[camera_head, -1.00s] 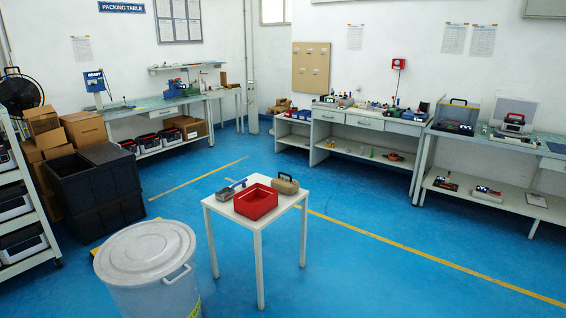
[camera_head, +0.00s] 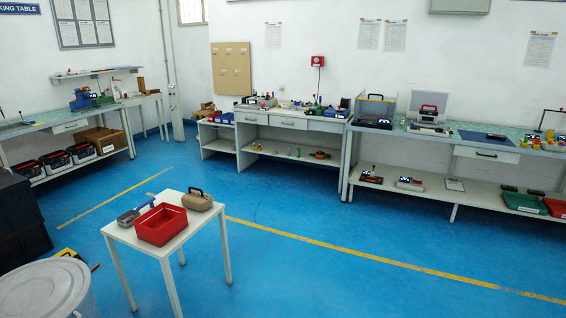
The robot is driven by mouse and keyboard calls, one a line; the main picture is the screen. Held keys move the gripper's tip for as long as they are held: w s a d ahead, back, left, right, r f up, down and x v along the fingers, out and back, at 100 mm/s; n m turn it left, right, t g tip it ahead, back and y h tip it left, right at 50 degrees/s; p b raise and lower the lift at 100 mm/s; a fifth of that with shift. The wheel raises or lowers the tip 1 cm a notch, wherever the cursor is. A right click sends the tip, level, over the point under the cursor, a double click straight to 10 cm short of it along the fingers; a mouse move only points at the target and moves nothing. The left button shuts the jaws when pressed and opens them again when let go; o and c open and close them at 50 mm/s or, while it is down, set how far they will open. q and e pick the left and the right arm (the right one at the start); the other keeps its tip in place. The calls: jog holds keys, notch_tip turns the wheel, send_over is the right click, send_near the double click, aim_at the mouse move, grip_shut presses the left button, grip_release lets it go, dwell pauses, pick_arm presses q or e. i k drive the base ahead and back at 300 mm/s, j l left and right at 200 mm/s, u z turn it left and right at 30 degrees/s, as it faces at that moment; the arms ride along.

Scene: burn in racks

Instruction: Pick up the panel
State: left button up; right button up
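Neither of my grippers is in view. I cannot tell for certain which thing is the panel. On the right workbench (camera_head: 455,142) stand an upright grey panelled unit (camera_head: 376,105) with a small dark device at its front and a white upright board (camera_head: 429,99) with a red-handled device before it. A flat dark sheet (camera_head: 483,136) lies on the same bench, to the right of these. All are across the room and small in view.
A small white table (camera_head: 187,232) holds a red bin (camera_head: 160,224), a tan case (camera_head: 197,200) and a grey-blue tool (camera_head: 135,213). A white lidded barrel (camera_head: 45,290) and black crates (camera_head: 20,220) stand at left. Blue floor is clear at right.

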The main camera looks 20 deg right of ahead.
aim_at(489, 136)
jog(key=i+l+z, duration=0.25)
jog(key=l+z, duration=0.25)
jog(key=i+l+z, duration=0.2)
jog(key=z, duration=0.25)
jog(key=i+l+z, duration=0.25)
jog(key=i+z, duration=0.15)
jog(key=i, duration=0.15)
jog(key=i+z, duration=0.4)
jog(key=i, duration=3.25)
jog(key=l+z, duration=0.05)
jog(key=l, duration=0.15)
